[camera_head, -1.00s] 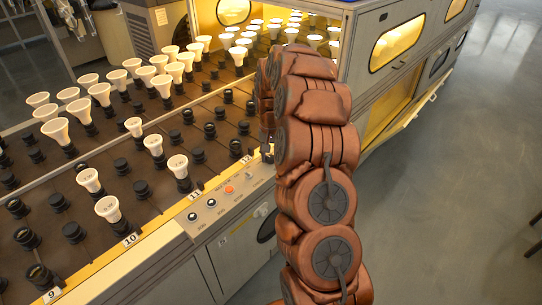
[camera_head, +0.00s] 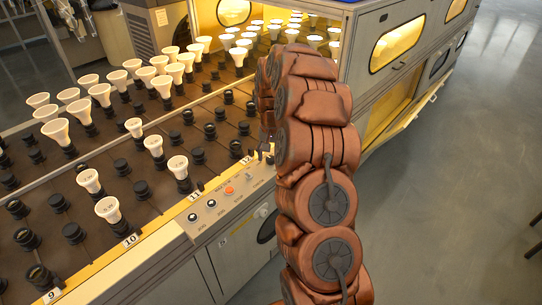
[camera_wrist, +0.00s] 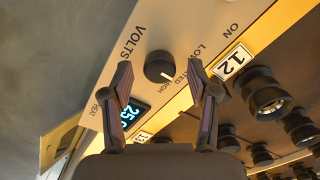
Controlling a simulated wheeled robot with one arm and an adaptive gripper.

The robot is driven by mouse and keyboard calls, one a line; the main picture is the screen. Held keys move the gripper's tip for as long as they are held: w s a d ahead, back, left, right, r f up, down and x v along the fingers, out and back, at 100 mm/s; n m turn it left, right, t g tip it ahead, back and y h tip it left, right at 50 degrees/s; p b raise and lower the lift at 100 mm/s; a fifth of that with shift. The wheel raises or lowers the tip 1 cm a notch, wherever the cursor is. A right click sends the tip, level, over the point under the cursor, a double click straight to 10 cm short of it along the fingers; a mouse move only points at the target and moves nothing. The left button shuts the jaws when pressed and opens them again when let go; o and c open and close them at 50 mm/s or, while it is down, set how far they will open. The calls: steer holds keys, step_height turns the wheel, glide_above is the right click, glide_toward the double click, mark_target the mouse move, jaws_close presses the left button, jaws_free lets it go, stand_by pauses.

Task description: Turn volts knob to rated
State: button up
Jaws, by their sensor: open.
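The volts knob (camera_wrist: 158,66) is a round dark dial with a white pointer line on a beige panel (camera_wrist: 100,78), seen in the wrist view. Its pointer slants to the lower right, toward the HIGH side of the labels; part of the lettering is covered by a finger. VOLTS is printed to the knob's upper left. My gripper (camera_wrist: 160,75) is open, with one fingertip on each side of the knob and a gap to it on both sides. A lit blue display reading 25 (camera_wrist: 132,112) sits below, partly behind the left finger. In the head view my arm hides the knob.
A plate marked 12 (camera_wrist: 232,62) and dark bulb sockets (camera_wrist: 268,98) lie to the right of the knob. In the head view, the rack holds several white bulbs (camera_head: 155,145), and a control strip (camera_head: 225,205) runs along its front edge. Open floor (camera_head: 450,190) is at right.

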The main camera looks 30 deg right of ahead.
mark_target(271, 158)
step_height(271, 158, up, 12)
steer(key=shift+f, duration=0.25)
stand_by(0.6)
steer(key=s+a+r+n+p, duration=0.2)
steer(key=s+a+r, duration=0.3)
steer(key=s+a, duration=0.3)
steer(key=s+a+r+n+p, duration=0.3)
steer(key=s+a+r, duration=0.35)
steer(key=a, duration=0.25)
steer(key=s+a+n+g+p, duration=0.1)
steer(key=s+a+p, duration=0.1)
steer(key=s, duration=1)
steer(key=s+a+n+p, duration=0.2)
steer(key=s+a, duration=0.3)
steer(key=s, duration=0.6)
steer(key=shift+s+r+g, duration=0.15)
steer(key=shift+s+g, duration=0.25)
steer(key=shift+d, duration=0.1)
